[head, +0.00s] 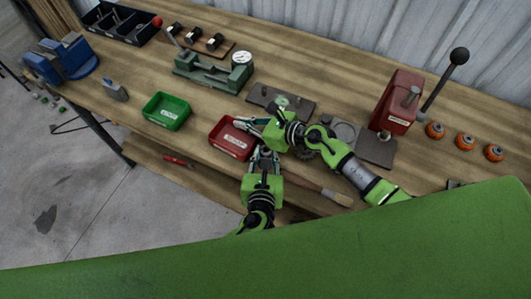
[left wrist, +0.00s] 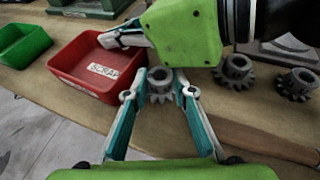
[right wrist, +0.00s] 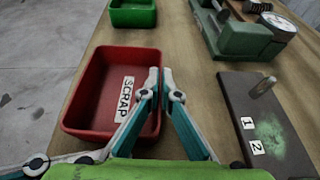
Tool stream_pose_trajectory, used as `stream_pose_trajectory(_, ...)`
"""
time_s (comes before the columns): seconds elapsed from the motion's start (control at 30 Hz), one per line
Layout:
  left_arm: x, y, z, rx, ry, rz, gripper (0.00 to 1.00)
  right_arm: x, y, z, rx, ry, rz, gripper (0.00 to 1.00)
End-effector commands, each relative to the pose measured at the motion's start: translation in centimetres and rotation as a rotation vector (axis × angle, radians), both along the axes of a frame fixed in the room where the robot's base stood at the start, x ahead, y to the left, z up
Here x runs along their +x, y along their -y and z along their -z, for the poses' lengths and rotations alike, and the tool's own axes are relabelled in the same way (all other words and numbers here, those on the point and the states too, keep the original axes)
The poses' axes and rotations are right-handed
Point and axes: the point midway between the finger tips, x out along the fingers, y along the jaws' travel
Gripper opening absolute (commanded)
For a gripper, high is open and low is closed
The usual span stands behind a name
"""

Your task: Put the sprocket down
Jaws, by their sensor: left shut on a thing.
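My left gripper (head: 263,153) is shut on a small grey toothed sprocket (left wrist: 160,86), held by its hub between the fingertips. It is near the bench's front edge, just right of the red SCRAP bin (left wrist: 97,78). I cannot tell whether the sprocket touches the bench. My right gripper (right wrist: 161,78) looks shut and empty, its fingertips at the right rim of the red bin, which also shows in the head view (head: 229,144). Two more grey sprockets, one nearer (left wrist: 236,71) and one farther right (left wrist: 297,84), stand on the bench.
A green bin (head: 167,111) stands left of the red one. Behind are a green gauge fixture (head: 213,74) and a dark plate marked 1 and 2 (right wrist: 262,120). A red press (head: 397,103) and orange parts (head: 465,141) are at right. My right arm crosses close above my left gripper.

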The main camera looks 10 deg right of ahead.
Motion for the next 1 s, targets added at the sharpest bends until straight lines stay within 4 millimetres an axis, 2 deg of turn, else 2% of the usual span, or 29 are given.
stream_pose_trajectory(0.23,0.0,0.0,0.2,-0.002,0.003,0.0,0.0,0.0,0.0,0.0,-0.001,-0.001,0.0,0.0)
stream_pose_trajectory(0.27,0.0,0.0,0.2,-0.001,0.001,0.0,0.31,0.0,0.0,0.0,-0.001,-0.001,0.0,0.0)
stream_pose_trajectory(0.67,-0.1,0.0,-0.2,-0.001,0.002,0.001,0.31,0.0,0.0,0.0,-0.001,-0.001,0.0,0.0)
stream_pose_trajectory(0.77,-1.2,-0.3,-0.5,-0.002,0.001,0.001,0.31,0.0,0.0,0.0,-0.001,-0.001,0.0,0.0)
stream_pose_trajectory(1.0,-5.8,-1.5,-2.5,-0.003,-0.001,0.001,0.31,0.0,0.0,0.0,-0.001,-0.001,0.0,0.0)
